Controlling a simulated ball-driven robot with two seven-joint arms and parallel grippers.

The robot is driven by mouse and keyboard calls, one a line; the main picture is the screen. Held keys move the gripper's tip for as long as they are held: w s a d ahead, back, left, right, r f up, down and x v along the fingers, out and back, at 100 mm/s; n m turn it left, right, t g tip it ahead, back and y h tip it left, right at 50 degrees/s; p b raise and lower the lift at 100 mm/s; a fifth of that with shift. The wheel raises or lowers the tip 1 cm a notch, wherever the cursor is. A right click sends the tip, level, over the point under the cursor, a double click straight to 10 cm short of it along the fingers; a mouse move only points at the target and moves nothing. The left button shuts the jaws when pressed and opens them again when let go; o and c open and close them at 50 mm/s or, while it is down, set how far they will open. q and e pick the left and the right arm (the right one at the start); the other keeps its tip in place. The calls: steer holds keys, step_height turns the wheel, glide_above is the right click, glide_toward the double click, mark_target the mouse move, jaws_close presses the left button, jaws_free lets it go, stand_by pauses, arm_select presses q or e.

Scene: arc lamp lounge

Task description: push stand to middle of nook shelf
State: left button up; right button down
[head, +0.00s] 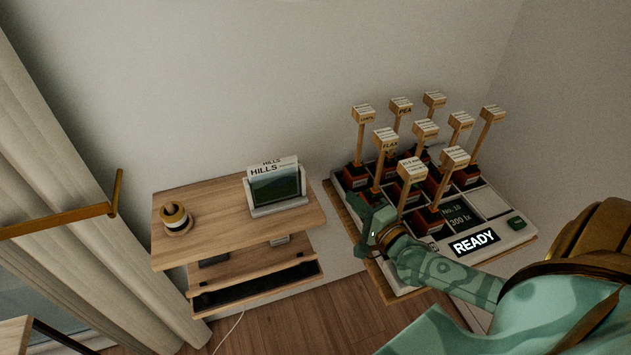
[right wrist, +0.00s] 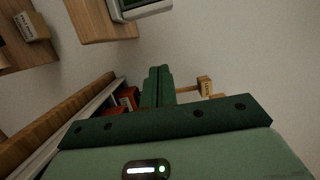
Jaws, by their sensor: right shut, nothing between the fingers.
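The stand (head: 277,188) is a pale holder with a dark screen or picture and a card reading HILLS. It sits upright near the right end of the wooden nook shelf's top (head: 225,215). In the right wrist view the stand's lower edge (right wrist: 145,10) shows at the top, on the shelf's corner (right wrist: 98,22). My right gripper (head: 356,202) is shut and empty. It is to the right of the shelf and apart from the stand, by the left edge of the labelled board. In its own view its fingers (right wrist: 158,74) are together. My left gripper is not in view.
A round striped item (head: 176,219) stands on the shelf's left part; the top between it and the stand is clear. A board (head: 500,208) with several labelled upright posts and a READY sign is at right, close to my right arm. A curtain (head: 70,220) hangs at left.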

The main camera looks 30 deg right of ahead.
mark_target(272, 190)
steer(key=w+a, duration=0.1)
steer(key=w, duration=0.2)
steer(key=w+a, duration=0.1)
steer(key=w, duration=0.3)
steer(key=w+a, duration=0.2)
steer(key=w, duration=0.1)
steer(key=shift+w, duration=0.35)
steer(key=shift+a, duration=0.15)
steer(key=shift+w+a+r, duration=0.1)
steer(key=shift+a, duration=0.25)
steer(key=a, duration=0.3)
steer(key=w+a+p, duration=0.1)
steer(key=a, duration=0.2)
steer(key=w+a+p, duration=0.1)
steer(key=a, duration=0.2)
steer(key=shift+w+a, duration=0.1)
steer(key=shift+a, duration=0.05)
